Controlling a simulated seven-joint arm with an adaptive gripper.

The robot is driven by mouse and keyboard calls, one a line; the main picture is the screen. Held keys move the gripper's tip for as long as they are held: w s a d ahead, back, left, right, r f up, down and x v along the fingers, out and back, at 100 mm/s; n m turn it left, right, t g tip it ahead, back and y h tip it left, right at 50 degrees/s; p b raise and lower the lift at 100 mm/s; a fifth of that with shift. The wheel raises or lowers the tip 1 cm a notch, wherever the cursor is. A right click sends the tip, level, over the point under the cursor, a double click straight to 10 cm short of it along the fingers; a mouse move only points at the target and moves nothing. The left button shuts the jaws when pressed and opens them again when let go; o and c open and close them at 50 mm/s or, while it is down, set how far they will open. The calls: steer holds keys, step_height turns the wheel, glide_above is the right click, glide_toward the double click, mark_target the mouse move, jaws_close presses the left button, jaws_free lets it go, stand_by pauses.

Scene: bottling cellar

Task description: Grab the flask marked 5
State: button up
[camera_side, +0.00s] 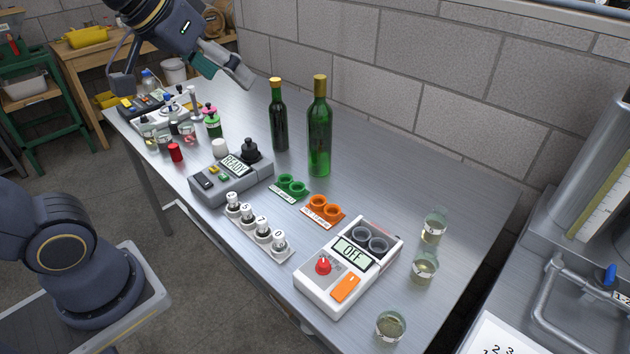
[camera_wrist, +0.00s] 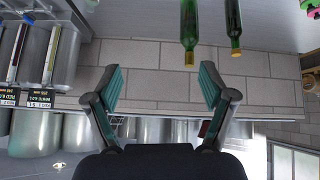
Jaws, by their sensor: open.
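Several small white-capped flasks (camera_side: 262,230) stand in a row in a white rack (camera_side: 287,257) near the front edge of the steel table in the side view. Their caps carry marks; the second from the left (camera_side: 247,212) looks like a 5, but it is too small to be sure. My gripper (camera_side: 221,69) is at the upper left, high above the table's far end and well away from the rack. It is open and empty; the wrist view shows its two teal-padded fingers (camera_wrist: 162,86) spread apart. No flask from the rack is visible in the wrist view.
Two green bottles (camera_side: 319,135) stand mid-table; they also show in the wrist view (camera_wrist: 189,30). A grey READY device (camera_side: 213,187), green holder (camera_side: 290,186), orange holder (camera_side: 323,208) and white OFF device (camera_side: 316,272) surround the rack. Glasses (camera_side: 425,266) stand at right.

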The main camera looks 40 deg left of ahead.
steer(key=w+d+r, duration=0.2)
steer(key=w+d, duration=0.1)
steer(key=w, duration=0.7)
steer(key=m+g+h, duration=0.1)
steer(key=m+g, duration=0.1)
steer(key=m, duration=0.1)
glide_above(435, 219)
steer(key=s+a, duration=0.3)
steer(key=a, duration=0.2)
step_height(435, 219, down, 17)
steer(key=shift+m+g, duration=0.3)
steer(key=shift+g, duration=0.4)
steer(key=d+f, duration=0.1)
steer(key=f, duration=0.5)
steer(key=w+d+f, duration=0.1)
steer(key=d+f, duration=0.1)
steer(key=f, duration=0.4)
steer(key=w+d+f, duration=0.1)
steer(key=d+f, duration=0.1)
steer(key=f, duration=0.4)
steer(key=shift+f, duration=0.1)
steer(key=shift+x, duration=2.8)
steer(key=shift+w+a, duration=0.1)
steer(key=shift+a, duration=0.15)
steer(key=shift+c, duration=0.3)
